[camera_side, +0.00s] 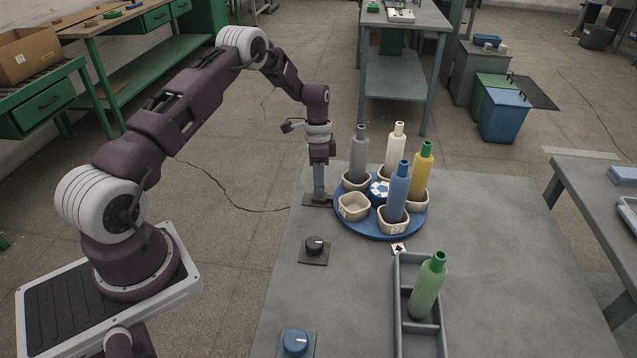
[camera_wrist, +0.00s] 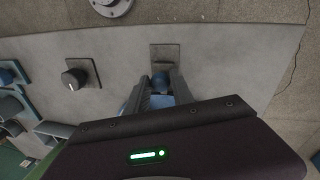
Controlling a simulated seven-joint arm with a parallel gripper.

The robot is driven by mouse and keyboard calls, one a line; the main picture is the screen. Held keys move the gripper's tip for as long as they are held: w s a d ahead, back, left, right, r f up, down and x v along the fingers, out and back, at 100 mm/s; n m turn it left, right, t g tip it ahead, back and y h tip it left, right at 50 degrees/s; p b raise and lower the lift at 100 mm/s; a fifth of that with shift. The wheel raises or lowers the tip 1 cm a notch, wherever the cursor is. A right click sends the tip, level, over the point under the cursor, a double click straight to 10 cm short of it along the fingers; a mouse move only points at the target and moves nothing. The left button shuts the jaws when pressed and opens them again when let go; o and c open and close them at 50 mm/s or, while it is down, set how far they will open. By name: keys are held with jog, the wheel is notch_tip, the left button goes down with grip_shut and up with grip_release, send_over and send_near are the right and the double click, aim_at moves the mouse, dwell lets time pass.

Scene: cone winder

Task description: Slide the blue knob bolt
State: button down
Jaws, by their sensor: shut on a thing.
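The blue knob of the bolt (camera_wrist: 160,80) shows in the wrist view between my fingertips, at the near end of a grey plate (camera_wrist: 165,54). My gripper (camera_wrist: 160,84) is shut on this knob. In the side view my gripper (camera_side: 319,194) points straight down onto the dark bolt plate (camera_side: 312,203) near the table's left edge. The knob itself is hidden by my fingers in the side view. How far the bolt is slid cannot be told.
A blue turntable (camera_side: 372,229) with beige cups and several bottles stands just right of my gripper. A black knob (camera_side: 314,246) and a blue dial (camera_side: 295,342) lie toward the front. A grey tray (camera_side: 402,300) holds a green bottle (camera_side: 428,285).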

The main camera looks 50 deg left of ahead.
dwell(0.3)
jog(key=shift+s+a, duration=1.2)
jog(key=shift+a, duration=0.05)
jog(key=c, duration=1.1)
grip_release()
jog(key=shift+r, duration=0.1)
notch_tip(320, 180, up, 7)
jog(key=a, duration=0.1)
jog(key=shift+w, duration=0.35)
